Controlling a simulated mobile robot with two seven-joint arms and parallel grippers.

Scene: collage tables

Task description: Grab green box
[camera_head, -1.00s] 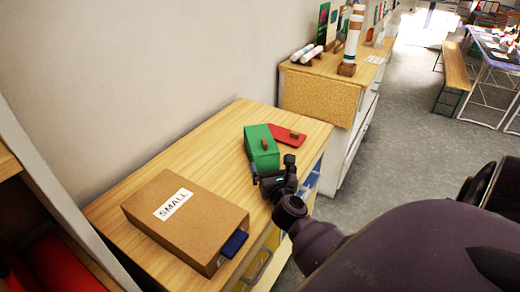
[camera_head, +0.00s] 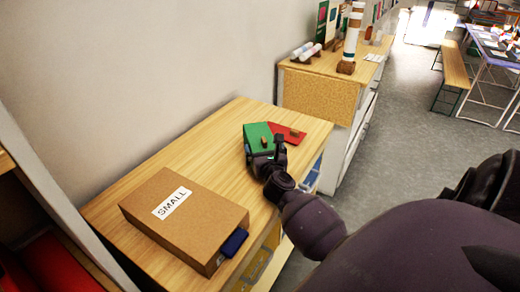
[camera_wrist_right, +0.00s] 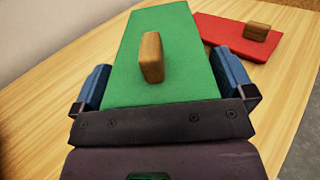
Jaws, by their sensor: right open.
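The green box (camera_head: 257,135) sits on the wooden cabinet top near its far right end. A small wooden knob stands on its top face. In the right wrist view the green box (camera_wrist_right: 165,60) lies between the two blue fingers of my right gripper (camera_wrist_right: 168,88). The fingers stand open, one on each side of the box. In the head view my right gripper (camera_head: 264,152) is at the near end of the box and hides part of it. My left gripper does not show.
A red piece with a wooden knob (camera_head: 288,135) lies right beside the green box; it also shows in the wrist view (camera_wrist_right: 238,38). A brown box labelled SMALL (camera_head: 190,225) stands at the cabinet's near end. The cabinet top (camera_head: 195,145) is clear between wall and boxes.

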